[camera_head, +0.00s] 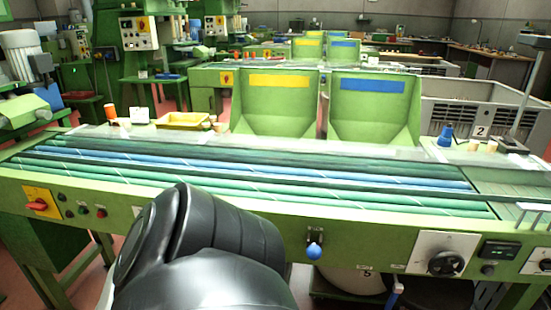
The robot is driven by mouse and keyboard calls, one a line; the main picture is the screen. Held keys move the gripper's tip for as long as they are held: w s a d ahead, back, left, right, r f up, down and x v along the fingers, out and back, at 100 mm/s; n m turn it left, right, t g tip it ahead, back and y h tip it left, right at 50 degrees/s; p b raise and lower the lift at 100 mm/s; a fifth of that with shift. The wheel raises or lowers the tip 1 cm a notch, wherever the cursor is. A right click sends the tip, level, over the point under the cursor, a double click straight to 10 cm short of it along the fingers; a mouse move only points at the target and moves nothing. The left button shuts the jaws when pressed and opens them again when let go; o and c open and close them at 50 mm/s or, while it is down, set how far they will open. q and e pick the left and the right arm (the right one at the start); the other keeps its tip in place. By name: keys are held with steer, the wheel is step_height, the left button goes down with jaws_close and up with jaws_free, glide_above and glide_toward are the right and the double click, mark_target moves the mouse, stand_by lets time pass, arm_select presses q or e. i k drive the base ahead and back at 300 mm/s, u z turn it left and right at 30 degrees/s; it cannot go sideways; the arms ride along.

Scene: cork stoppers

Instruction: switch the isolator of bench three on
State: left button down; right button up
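A rotary isolator with a red handle (37,205) on a yellow plate is on the left end of the near green bench's front panel. Its handle lies roughly sideways; I cannot read on or off from it. Another isolator (227,79), a yellow plate with a small red handle, is on the bench behind. I see no label that clearly marks bench three. A black link of my own arm (205,250) rises in front of the near bench, right of the near isolator and apart from it. Neither gripper shows.
Small buttons (101,212) sit right of the near isolator. A blue-knobbed lever (314,250) and a black rotary knob (446,263) protrude farther right. Green and blue belts (260,175) run along the benchtop. Green hoppers (372,110) and a grey crate (480,105) stand behind.

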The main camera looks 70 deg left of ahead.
mark_target(40, 205)
steer(key=u, duration=4.7)
steer(key=i, duration=1.6)
steer(key=z, duration=0.3)
